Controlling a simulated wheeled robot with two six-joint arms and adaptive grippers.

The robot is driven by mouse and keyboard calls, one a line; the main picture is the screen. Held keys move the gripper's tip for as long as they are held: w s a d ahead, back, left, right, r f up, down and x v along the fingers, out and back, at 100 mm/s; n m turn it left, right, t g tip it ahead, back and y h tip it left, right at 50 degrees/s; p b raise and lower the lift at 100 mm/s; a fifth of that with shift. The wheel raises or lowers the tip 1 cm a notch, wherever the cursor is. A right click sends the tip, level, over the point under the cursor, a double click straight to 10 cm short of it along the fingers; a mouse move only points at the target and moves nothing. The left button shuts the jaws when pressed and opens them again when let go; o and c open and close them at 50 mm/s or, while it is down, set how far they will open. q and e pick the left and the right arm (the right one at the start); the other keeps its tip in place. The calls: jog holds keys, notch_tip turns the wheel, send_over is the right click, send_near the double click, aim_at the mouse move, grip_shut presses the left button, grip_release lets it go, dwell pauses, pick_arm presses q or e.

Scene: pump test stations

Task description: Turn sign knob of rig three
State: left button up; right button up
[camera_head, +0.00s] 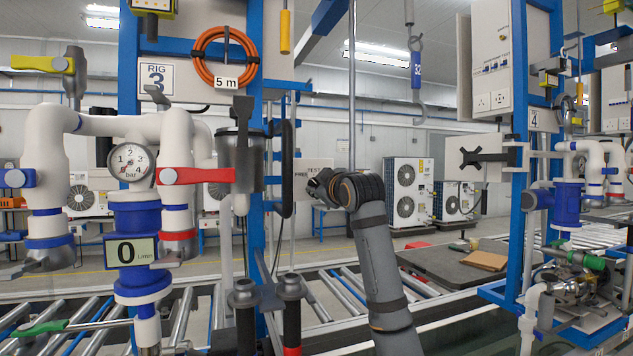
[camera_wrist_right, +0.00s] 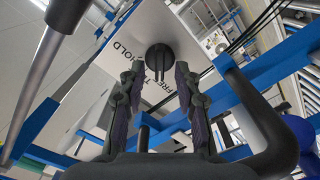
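My left gripper is not in view.
The RIG 3 label (camera_head: 157,78) is on the left, above white pipes, a gauge (camera_head: 130,162) and a red valve handle (camera_head: 197,175). A black hose loop (camera_head: 287,170) hangs close left of the sign. Roller conveyors (camera_head: 335,290) run below.

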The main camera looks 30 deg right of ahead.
jog(key=shift+w+d+r, duration=0.1)
jog(key=shift+w, duration=0.8)
jog(key=shift+s, duration=0.1)
grip_shut()
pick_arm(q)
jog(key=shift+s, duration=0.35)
